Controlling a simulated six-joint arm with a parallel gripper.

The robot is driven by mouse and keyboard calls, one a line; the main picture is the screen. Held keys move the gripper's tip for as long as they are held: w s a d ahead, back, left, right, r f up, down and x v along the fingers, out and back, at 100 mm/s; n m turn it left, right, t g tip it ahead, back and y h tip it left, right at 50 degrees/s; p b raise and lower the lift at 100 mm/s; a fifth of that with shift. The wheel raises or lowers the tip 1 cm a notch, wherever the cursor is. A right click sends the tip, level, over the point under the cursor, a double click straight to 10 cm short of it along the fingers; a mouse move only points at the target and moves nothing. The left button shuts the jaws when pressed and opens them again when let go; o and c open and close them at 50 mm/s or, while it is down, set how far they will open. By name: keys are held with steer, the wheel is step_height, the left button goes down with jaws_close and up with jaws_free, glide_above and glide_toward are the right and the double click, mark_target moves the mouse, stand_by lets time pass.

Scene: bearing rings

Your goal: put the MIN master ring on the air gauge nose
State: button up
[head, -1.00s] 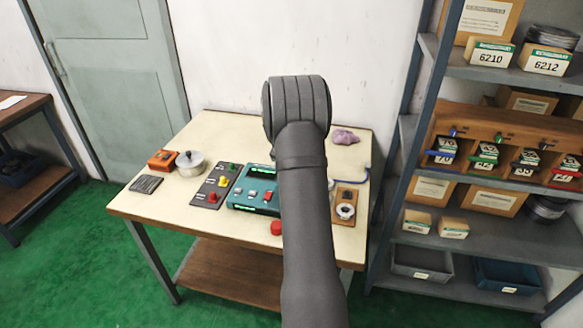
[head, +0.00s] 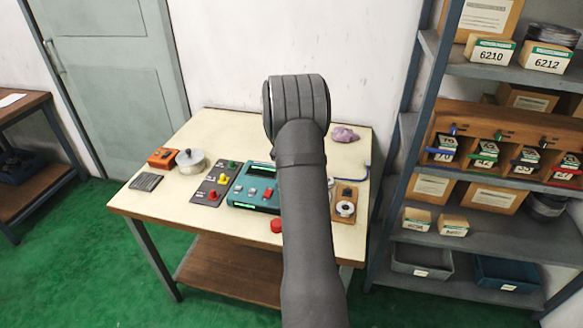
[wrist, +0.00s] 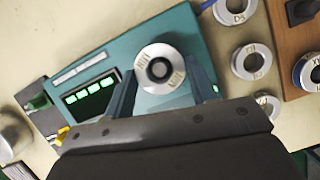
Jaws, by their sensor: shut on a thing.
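In the wrist view my gripper (wrist: 162,86) is shut on a pale metal ring (wrist: 146,80). The ring's face carries dark lettering that seems to read MIN. Its bore shows a dark round centre with a lighter spot; I cannot tell whether the air gauge nose is inside the bore or only seen through it. The ring lies in front of the teal gauge box (wrist: 205,50), with its lit green display (wrist: 90,98) to the left. In the head view the gauge box (head: 240,196) is partly behind my arm, and my gripper and the held ring are hidden.
Loose rings stand right of the gauge box, one in the middle (wrist: 250,60). A wooden board (head: 346,194) bears another ring. A knob panel (head: 213,182), silver pot (head: 190,162), orange box (head: 163,158), red item (head: 277,226) and purple cloth (head: 345,134) share the table. Shelving stands right.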

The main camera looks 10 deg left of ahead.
steer(key=shift+f, duration=0.25)
stand_by(0.5)
steer(key=o, duration=1.2)
steer(key=shift+o, duration=0.2)
steer(key=shift+r, duration=3.75)
steer(key=shift+f, duration=3.8)
steer(key=shift+r, duration=0.15)
steer(key=shift+r, duration=3.6)
